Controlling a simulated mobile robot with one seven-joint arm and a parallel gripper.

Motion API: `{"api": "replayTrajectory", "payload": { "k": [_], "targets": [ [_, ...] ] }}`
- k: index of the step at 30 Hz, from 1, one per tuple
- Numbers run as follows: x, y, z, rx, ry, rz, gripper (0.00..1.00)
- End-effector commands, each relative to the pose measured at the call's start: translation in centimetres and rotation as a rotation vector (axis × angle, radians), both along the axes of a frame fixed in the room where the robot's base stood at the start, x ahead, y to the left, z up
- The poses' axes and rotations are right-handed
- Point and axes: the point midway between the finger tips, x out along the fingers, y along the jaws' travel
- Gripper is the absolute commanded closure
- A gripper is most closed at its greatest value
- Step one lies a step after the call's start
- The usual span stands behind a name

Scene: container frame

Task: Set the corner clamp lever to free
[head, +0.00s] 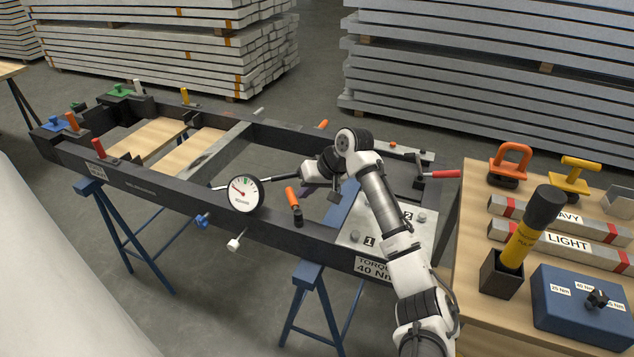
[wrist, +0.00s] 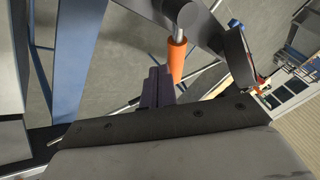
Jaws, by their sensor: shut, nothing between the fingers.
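My gripper (head: 308,188) shows as dark fingers at the end of my arm, over the right part of the frame. In the wrist view the fingers (wrist: 157,88) are together and empty. An orange-handled lever (head: 292,197) stands up from a black base on the frame's near rail, just left of my gripper. The wrist view shows an orange handle (wrist: 177,59) right beside the fingertips; whether they touch is unclear. A red-handled lever (head: 443,173) lies level, pointing right, at the frame's right corner. No label shows which lever is the corner clamp or which position is free.
The dark container frame (head: 150,186) rests on blue trestles (head: 305,300). A dial gauge (head: 243,194) stands on the near rail, left of the orange lever. A metal torque plate (head: 375,240) lies right of it. A wooden bench (head: 480,225) with tools stands at right.

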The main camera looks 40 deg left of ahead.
Motion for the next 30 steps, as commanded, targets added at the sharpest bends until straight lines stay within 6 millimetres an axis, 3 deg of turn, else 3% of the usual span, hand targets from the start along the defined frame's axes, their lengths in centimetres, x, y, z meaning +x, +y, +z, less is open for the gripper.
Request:
{"api": "replayTrajectory", "payload": {
  "k": [30],
  "targets": [
    [-1.1, 1.8, -0.1, 0.001, 0.000, 0.001, 1.00]
  ]
}}
